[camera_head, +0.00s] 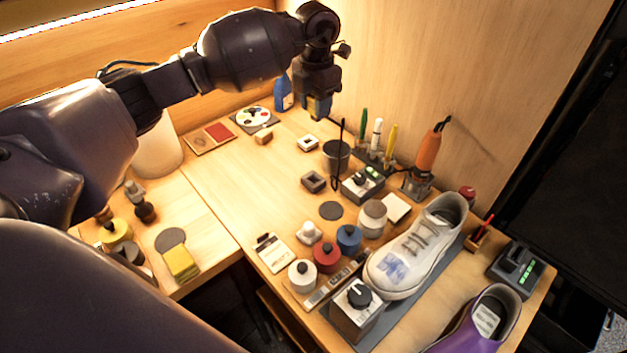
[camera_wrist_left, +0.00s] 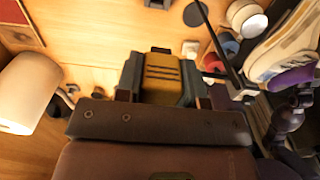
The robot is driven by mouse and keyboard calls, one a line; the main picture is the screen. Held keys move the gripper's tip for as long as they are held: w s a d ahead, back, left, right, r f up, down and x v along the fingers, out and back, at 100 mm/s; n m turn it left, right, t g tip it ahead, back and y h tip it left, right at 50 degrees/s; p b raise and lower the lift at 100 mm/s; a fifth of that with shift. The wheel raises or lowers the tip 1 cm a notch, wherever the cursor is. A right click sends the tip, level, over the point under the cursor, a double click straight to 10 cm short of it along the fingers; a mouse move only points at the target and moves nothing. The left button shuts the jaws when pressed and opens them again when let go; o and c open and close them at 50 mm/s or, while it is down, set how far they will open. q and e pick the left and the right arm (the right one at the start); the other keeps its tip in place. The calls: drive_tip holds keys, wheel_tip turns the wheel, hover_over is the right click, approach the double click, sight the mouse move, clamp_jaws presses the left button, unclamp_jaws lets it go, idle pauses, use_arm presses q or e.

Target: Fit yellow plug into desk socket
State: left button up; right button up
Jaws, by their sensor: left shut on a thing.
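My left gripper (camera_head: 318,109) hangs above the back of the desk, pointing down. It is shut on the yellow plug (camera_wrist_left: 163,78), which has dark stripes and shows between the fingers in the left wrist view. The plug's lower end is hidden there. The plug appears to be above the desk and apart from this piece. My right gripper is not in view.
A dark cup (camera_head: 336,156) with a thin black rod stands right of the socket. A dark hollow block (camera_head: 314,181) lies nearer. A blue bottle (camera_head: 283,93) and paint palette (camera_head: 254,118) are at the back left. The white sneaker (camera_head: 415,250) lies right. The desk's left-middle is clear.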

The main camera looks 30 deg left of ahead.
use_arm(q)
drive_tip(key=shift+s+a+f, duration=0.15)
drive_tip(key=shift+a+f, duration=0.1)
drive_tip(key=shift+f, duration=0.05)
wheel_tip(320, 180, down, 14)
drive_tip(key=shift+f+b, duration=0.1)
drive_tip(key=shift+b, duration=0.7)
wheel_tip(320, 180, down, 5)
drive_tip(key=shift+f+b, duration=0.2)
drive_tip(key=shift+b, duration=0.2)
drive_tip(key=shift+r, duration=0.1)
drive_tip(key=o, duration=0.9)
drive_tip(key=shift+c, duration=0.2)
